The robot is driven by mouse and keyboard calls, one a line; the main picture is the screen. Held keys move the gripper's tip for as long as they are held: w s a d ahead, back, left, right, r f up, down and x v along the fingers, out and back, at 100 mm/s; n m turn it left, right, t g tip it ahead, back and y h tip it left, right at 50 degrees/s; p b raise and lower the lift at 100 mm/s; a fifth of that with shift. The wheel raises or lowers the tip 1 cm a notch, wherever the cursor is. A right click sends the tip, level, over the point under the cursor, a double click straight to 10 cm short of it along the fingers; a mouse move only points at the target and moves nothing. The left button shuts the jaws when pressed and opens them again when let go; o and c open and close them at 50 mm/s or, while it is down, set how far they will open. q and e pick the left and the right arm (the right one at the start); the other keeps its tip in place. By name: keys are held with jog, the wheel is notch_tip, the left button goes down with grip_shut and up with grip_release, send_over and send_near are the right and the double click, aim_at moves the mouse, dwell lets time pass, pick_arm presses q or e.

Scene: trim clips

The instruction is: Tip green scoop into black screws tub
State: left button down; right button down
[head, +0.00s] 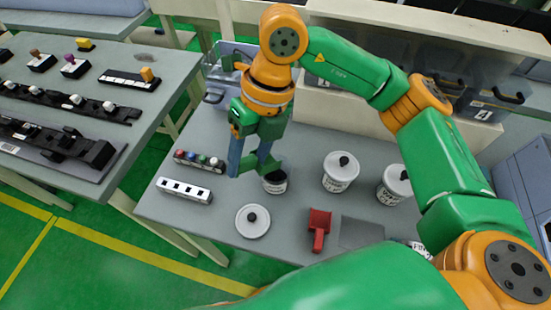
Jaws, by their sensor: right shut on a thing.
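My right gripper (250,160) points down over the grey table and is shut on the green scoop (260,165). The scoop is held beside and above a small white tub (275,187), at its upper left in the picture. The tub is open, with a dark inside and a label with dark print that I cannot read. The scoop partly covers the tub's rim, and I cannot tell whether they touch. What the scoop holds is hidden. A white lid with a black knob (253,221) lies on the table in front of the tub. My left gripper is out of view.
Two lidded white tubs (340,176) (394,190) stand to the right. A red scoop (319,228) lies in front, next to a dark grey flat patch (361,233). A white slotted block (184,191) and a rack with coloured knobs (199,161) lie at the left. Clear bins stand behind.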

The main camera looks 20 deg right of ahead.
jog(key=shift+r+t+h+p, duration=0.3)
jog(key=shift+r+h+p, duration=0.8)
jog(key=shift+r+p, duration=0.8)
jog(key=shift+r+h+p, duration=0.2)
jog(key=shift+h+p, duration=0.35)
jog(key=shift+h, duration=0.05)
jog(key=shift+f, duration=0.15)
jog(key=shift+d, duration=0.15)
